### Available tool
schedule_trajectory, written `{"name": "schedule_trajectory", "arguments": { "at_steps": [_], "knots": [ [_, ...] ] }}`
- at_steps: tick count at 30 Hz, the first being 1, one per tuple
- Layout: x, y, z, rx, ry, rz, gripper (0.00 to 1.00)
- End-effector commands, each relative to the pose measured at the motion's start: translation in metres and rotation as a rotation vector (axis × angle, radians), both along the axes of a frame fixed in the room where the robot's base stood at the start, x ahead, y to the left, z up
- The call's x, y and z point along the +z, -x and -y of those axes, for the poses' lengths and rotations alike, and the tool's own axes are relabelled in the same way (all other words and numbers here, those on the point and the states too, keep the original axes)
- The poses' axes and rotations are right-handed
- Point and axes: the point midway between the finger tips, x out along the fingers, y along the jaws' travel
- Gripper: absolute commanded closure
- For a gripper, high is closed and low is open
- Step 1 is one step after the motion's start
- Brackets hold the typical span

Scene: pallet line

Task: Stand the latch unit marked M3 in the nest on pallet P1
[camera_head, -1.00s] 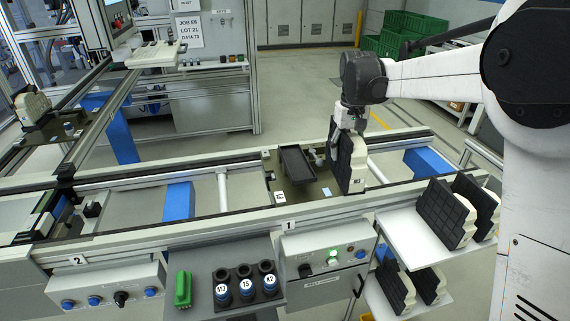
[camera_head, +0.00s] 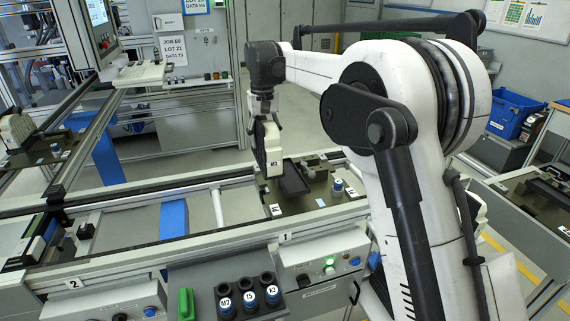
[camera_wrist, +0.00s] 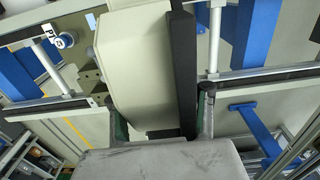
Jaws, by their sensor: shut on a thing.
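The latch unit marked M3 (camera_head: 267,148), a cream body with a black plate, hangs upright from my gripper (camera_head: 263,112). In the wrist view the unit (camera_wrist: 135,62) fills the middle, and my gripper (camera_wrist: 160,122) is shut on it with a finger on each side. Pallet P1 (camera_head: 318,199) is a dark olive plate on the front rail line. The dark tray-like block (camera_head: 293,181) on it appears to be the nest. The unit is in the air at the nest's left; its exact height is unclear.
A small cylinder with a round label (camera_head: 337,187) stands on the pallet's right side. In front are a control box (camera_head: 325,262) and a holder with labelled cylinders (camera_head: 248,297). Another cream unit (camera_head: 14,130) stands at far left. My arm hides the right side.

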Motion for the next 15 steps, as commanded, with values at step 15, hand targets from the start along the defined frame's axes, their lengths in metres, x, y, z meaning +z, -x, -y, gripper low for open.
{"name": "schedule_trajectory", "arguments": {
  "at_steps": [15],
  "knots": [
    [-0.053,-0.065,0.062,-0.001,0.000,0.000,0.97]
  ]
}}
